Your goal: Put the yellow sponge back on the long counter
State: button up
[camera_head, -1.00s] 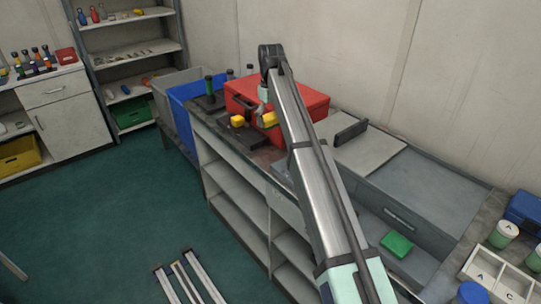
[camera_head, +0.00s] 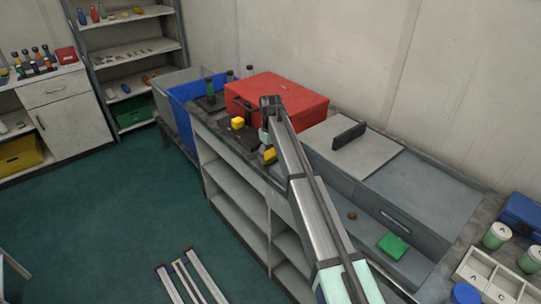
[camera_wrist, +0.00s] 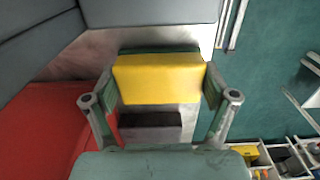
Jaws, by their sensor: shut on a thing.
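The yellow sponge (camera_wrist: 157,79) is held between the two fingers of my gripper (camera_wrist: 160,84) in the wrist view. A dark green strip shows along its far edge. In the head view, the sponge (camera_head: 270,155) shows as a small yellow patch beside my gripper (camera_head: 267,146), which is partly hidden by my arm. The long counter (camera_head: 208,131) runs under it, with open shelves in its front. In the wrist view, the grey counter top (camera_wrist: 190,38) lies beyond the sponge. I cannot tell whether the sponge touches the counter.
A red case (camera_head: 285,95) stands behind my gripper, also in the wrist view (camera_wrist: 58,125). A grey drawer unit (camera_head: 410,195) and a green block (camera_head: 393,246) are on the right.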

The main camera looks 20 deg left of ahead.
aim_at(270, 154)
jog(key=shift+f, duration=0.25)
jog(key=shift+f, duration=0.15)
jog(key=o, duration=0.9)
notch_tip(270, 154, up, 12)
jog(key=shift+r+b, duration=0.15)
jog(key=shift+b, duration=1.1)
